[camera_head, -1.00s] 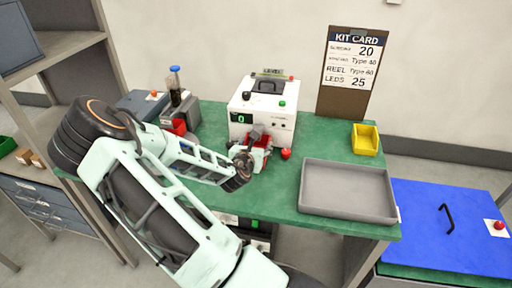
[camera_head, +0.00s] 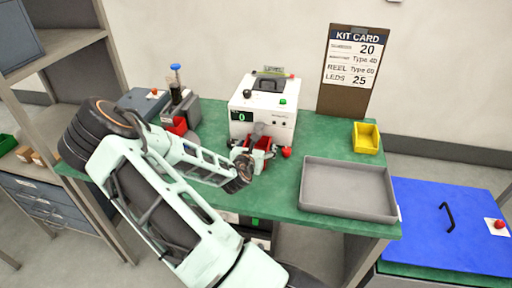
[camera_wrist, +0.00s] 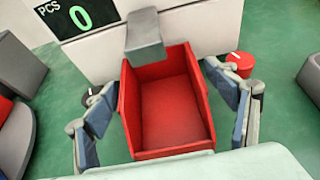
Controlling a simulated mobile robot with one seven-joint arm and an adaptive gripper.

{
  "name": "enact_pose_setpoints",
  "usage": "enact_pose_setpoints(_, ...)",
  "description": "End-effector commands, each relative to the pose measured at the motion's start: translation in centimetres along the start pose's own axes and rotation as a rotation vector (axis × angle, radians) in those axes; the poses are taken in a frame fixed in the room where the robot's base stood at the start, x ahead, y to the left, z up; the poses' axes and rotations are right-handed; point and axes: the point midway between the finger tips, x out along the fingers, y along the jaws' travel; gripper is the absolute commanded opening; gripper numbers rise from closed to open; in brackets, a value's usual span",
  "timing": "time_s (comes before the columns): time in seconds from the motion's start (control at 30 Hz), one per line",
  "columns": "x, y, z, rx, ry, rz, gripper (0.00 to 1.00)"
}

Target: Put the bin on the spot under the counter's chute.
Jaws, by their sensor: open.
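The red bin (camera_wrist: 168,105) is an empty open box on the green bench, close against the front of the white counter (camera_head: 263,108). The counter's grey chute (camera_wrist: 146,35) hangs over the bin's back edge in the wrist view. The counter's display reads 0. My gripper (camera_wrist: 167,108) is open, with one finger on each side of the bin and gaps showing beside its walls. In the head view my gripper (camera_head: 258,158) partly hides the bin (camera_head: 262,144). The spot's marking under the bin is hidden.
A red round button (camera_head: 286,152) stands just right of the bin. A grey tray (camera_head: 348,190) and a yellow bin (camera_head: 366,138) are on the right of the bench. Another red container (camera_head: 178,125) and dark devices are at the left. A kit card (camera_head: 352,58) stands behind.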

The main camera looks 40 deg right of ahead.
Motion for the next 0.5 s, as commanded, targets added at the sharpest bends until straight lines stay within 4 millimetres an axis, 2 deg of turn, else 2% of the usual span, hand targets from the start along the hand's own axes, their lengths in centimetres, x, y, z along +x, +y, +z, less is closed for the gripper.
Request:
enact_pose_setpoints(0.17,-0.8,0.1,0.2,-0.001,0.000,0.002,0.78)
enact_pose_setpoints(0.5,-6.5,0.1,0.2,-0.001,0.000,0.003,0.78)
